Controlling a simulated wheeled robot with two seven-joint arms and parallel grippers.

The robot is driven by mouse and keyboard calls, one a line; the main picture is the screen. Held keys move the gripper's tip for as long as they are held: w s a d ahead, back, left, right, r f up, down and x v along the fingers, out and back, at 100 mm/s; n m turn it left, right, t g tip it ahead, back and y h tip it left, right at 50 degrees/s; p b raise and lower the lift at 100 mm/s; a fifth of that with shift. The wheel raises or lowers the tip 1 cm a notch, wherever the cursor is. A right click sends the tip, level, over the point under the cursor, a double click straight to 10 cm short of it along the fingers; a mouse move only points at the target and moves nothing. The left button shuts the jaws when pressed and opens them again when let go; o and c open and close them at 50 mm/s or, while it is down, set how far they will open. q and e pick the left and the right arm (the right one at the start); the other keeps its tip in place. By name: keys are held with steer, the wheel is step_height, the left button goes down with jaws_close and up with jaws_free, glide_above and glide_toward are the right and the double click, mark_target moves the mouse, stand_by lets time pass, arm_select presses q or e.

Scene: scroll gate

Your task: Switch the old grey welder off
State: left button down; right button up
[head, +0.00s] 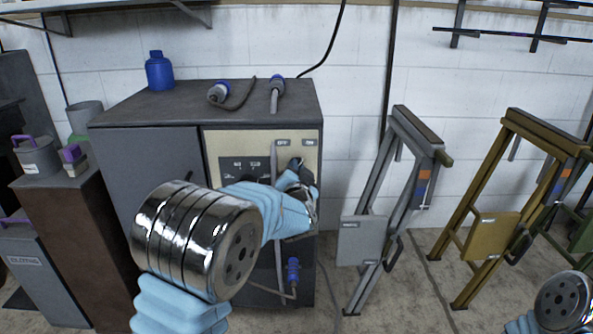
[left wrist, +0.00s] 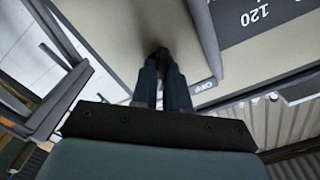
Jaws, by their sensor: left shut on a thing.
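The grey welder (head: 150,150) is a dark grey cabinet with a cream control panel (head: 228,143) on its front. The panel also fills much of the left wrist view (left wrist: 105,30). A black dial plate (head: 230,165) is on the panel, with two small labels (head: 282,142) at the upper right. One label reads OFF in the left wrist view (left wrist: 204,86). My left gripper (head: 300,172) is at the panel's right side, below the labels. In the left wrist view its fingers (left wrist: 162,68) are closed on a small dark switch part, mostly hidden between them.
A grey stand (head: 372,220) and a yellow stand (head: 480,225) are at the right. My right arm shows at the lower right corner.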

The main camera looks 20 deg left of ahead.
arm_select(q)
steer(key=shift+f+n, duration=0.1)
steer(key=shift+n, duration=0.2)
steer(key=shift+n+b, duration=4.65)
steer(key=shift+n, duration=2.95)
steer(key=c, duration=1.1)
jaws_free()
